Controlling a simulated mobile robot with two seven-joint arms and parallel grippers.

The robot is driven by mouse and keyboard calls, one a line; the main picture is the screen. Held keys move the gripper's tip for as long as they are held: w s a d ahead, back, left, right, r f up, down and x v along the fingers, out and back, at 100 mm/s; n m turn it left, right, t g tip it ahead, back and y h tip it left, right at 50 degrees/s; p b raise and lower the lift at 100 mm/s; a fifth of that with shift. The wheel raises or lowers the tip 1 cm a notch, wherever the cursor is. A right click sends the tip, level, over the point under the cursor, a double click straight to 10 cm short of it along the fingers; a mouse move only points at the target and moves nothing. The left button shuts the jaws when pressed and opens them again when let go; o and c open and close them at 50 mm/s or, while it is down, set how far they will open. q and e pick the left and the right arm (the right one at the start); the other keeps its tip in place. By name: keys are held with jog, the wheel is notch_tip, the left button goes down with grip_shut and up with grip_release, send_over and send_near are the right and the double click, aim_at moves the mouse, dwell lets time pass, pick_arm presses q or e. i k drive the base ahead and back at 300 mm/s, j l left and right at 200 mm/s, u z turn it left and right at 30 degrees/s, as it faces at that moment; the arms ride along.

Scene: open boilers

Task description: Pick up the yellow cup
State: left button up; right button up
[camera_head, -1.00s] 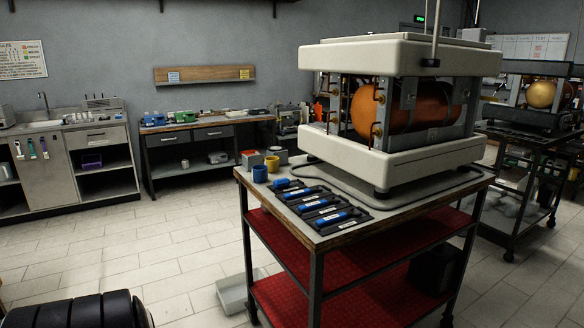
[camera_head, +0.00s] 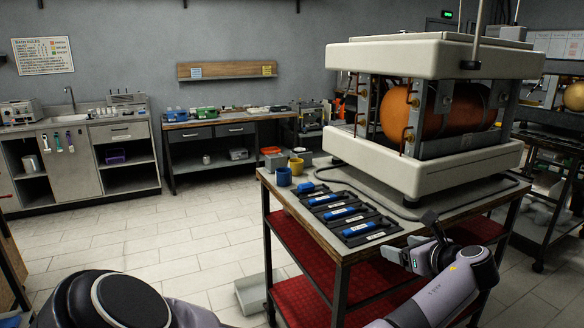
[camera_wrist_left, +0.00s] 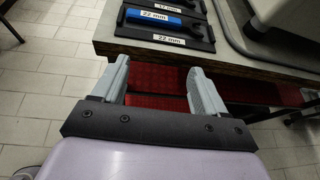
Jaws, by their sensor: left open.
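The yellow cup (camera_head: 296,166) stands upright near the far left corner of the table top (camera_head: 345,175), behind a blue cup (camera_head: 283,177) that hides a little of its side. My left gripper (camera_head: 397,257) is at the table's near edge, beside the nearest tool tray and well apart from the cup. In the left wrist view my left gripper (camera_wrist_left: 158,82) is open, with nothing between its two grey fingers. The yellow cup does not show in that view. My right gripper is out of view.
Several blue-handled tools (camera_head: 340,214) lie in dark trays along the table's left side. A large boiler (camera_head: 430,110) fills the back of the table, with a grey cable around it. A red-orange container (camera_head: 271,151) and grey box stand behind the cups. A grey bin (camera_head: 257,294) is on the floor.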

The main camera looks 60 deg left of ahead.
aim_at(297, 165)
jog(key=i+j, duration=0.1)
jog(key=j, duration=0.75)
jog(key=i+j, duration=0.1)
jog(key=j, duration=0.75)
jog(key=i+j, duration=0.1)
jog(key=j, duration=0.8)
jog(key=i+j, duration=0.1)
jog(key=j, duration=0.75)
